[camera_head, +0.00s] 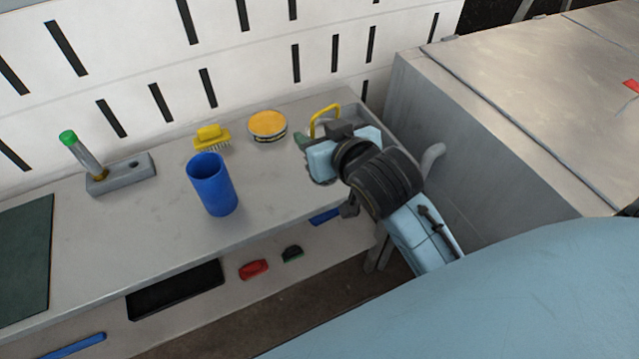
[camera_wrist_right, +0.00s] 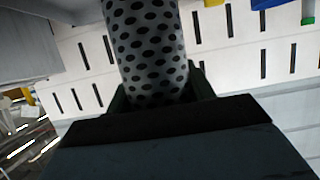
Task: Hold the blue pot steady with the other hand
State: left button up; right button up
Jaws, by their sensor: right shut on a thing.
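The blue pot (camera_head: 212,188) stands upright and open-topped on the grey bench, left of my right gripper and apart from it. My right gripper (camera_head: 308,150) is over the right end of the bench. In the right wrist view it is shut on a grey cylinder with black spots (camera_wrist_right: 150,45). In the head view my gripper and wrist mostly hide that cylinder. My left gripper is in neither view, and no gripper touches the pot.
A yellow brush (camera_head: 211,137) and a round yellow-topped tin (camera_head: 267,126) stand behind the pot. A grey block (camera_head: 125,174) with a green-capped tube (camera_head: 82,150) is at left. A grey cabinet (camera_head: 480,150) borders the right side.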

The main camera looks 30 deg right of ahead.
notch_tip(320, 180, down, 8)
jog(key=b, duration=0.6)
jog(key=shift+f+b, duration=0.1)
jog(key=shift+b, duration=0.2)
jog(key=shift+w+f+b, duration=0.1)
jog(key=shift+f+b, duration=0.55)
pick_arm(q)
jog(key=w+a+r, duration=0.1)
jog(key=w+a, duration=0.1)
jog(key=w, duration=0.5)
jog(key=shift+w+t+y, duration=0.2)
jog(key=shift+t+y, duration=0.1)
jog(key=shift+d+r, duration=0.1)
